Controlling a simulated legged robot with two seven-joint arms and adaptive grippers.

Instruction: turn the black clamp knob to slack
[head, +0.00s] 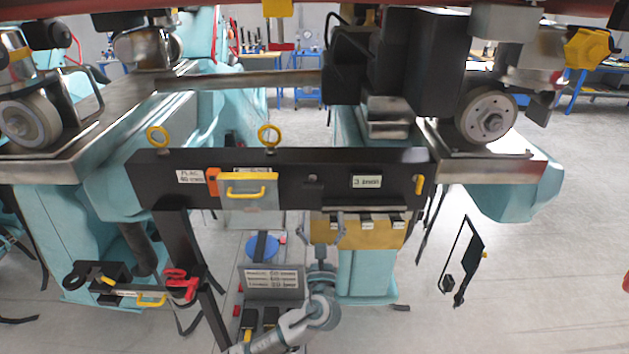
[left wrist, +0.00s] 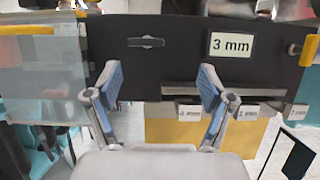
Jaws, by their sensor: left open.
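The black clamp knob (left wrist: 146,42) is a small bar-shaped handle lying level on the front of a black beam (left wrist: 185,65), left of a white "3 mm" label (left wrist: 231,45). In the head view the knob (head: 312,178) is a small dark spot on the beam (head: 325,160). My left gripper (head: 325,216) is open and empty, just below the beam and under the knob. In the left wrist view its two blue-padded fingers (left wrist: 160,82) are spread apart, with the knob above and between their tips, not touched. My right gripper is not in view.
A clear guard with a yellow handle (head: 246,191) hangs left of the knob. A yellow box with small labelled slots (head: 360,236) sits under the beam, close behind my gripper. A grey sign (head: 274,283) stands lower left. Wheels on rails (head: 485,117) are above.

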